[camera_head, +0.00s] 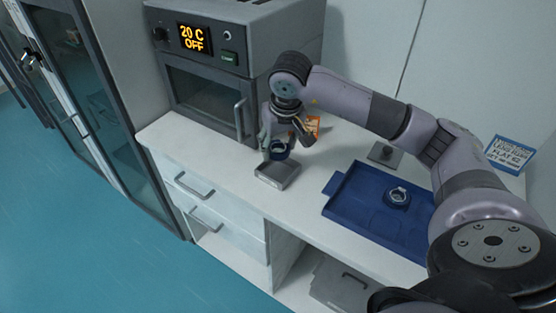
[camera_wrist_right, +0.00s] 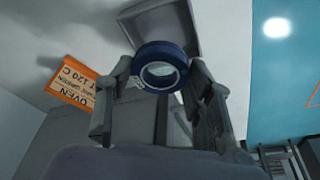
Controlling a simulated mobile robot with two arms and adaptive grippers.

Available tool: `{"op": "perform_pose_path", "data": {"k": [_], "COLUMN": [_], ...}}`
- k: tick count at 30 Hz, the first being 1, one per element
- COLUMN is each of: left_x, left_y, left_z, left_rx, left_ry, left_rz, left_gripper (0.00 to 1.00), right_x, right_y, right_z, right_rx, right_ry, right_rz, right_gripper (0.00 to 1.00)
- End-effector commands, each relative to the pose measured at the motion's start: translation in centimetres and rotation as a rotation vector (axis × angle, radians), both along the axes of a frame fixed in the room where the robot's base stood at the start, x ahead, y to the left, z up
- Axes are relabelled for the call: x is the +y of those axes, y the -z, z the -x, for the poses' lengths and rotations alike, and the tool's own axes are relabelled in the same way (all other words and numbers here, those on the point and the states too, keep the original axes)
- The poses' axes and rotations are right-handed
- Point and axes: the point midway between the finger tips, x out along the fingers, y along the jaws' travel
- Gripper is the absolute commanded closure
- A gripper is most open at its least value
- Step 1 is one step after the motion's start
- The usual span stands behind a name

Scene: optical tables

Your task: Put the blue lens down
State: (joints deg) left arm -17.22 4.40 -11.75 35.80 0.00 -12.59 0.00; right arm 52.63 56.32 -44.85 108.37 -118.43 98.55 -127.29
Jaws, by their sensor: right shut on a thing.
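The blue lens (camera_head: 279,154), a blue ring around clear glass, is held between the fingers of my right gripper (camera_head: 279,147). It also shows in the right wrist view (camera_wrist_right: 158,50), with the gripper (camera_wrist_right: 160,72) shut on it. A shallow grey square dish (camera_head: 278,181) stands on the white counter just in front of the lens, and its inside (camera_wrist_right: 165,22) shows behind the lens in the wrist view. The lens appears above or beside the dish's back edge; the exact height cannot be told. My left gripper is not in view.
An oven (camera_head: 206,95) reading "20 C OFF" stands behind left. An orange card (camera_head: 314,124) lies behind the gripper. A blue tray (camera_head: 345,205) with another ringed lens (camera_head: 398,196), a small grey block (camera_head: 384,154) and a blue-edged sign (camera_head: 510,153) are to the right.

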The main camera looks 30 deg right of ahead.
Motion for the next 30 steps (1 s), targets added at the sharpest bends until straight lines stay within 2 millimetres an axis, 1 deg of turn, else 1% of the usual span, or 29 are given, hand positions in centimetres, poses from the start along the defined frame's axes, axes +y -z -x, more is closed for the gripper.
{"op": "perform_pose_path", "data": {"k": [1,5,8,15,18,23,30], "left_x": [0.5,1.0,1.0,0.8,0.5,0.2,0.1], "left_y": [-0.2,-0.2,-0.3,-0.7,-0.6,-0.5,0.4], "left_z": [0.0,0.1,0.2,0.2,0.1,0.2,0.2], "left_rx": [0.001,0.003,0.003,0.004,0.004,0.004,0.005], "left_ry": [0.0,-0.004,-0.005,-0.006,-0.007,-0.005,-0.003], "left_rz": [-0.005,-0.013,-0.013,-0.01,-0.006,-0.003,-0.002], "left_gripper": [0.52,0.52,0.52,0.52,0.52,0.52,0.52], "right_x": [0.0,0.0,0.0,0.0,0.0,0.0,0.0], "right_y": [0.8,2.0,2.6,5.7,6.2,6.5,7.3], "right_z": [0.1,0.0,0.0,0.0,0.1,0.3,0.3], "right_rx": [0.003,0.0,0.0,0.001,0.004,0.012,0.015], "right_ry": [0.001,0.001,0.0,0.0,0.0,-0.002,-0.002], "right_rz": [0.001,0.001,0.0,0.001,0.001,0.003,0.002], "right_gripper": [0.85,0.85,0.85,0.85,0.85,0.85,0.85]}}
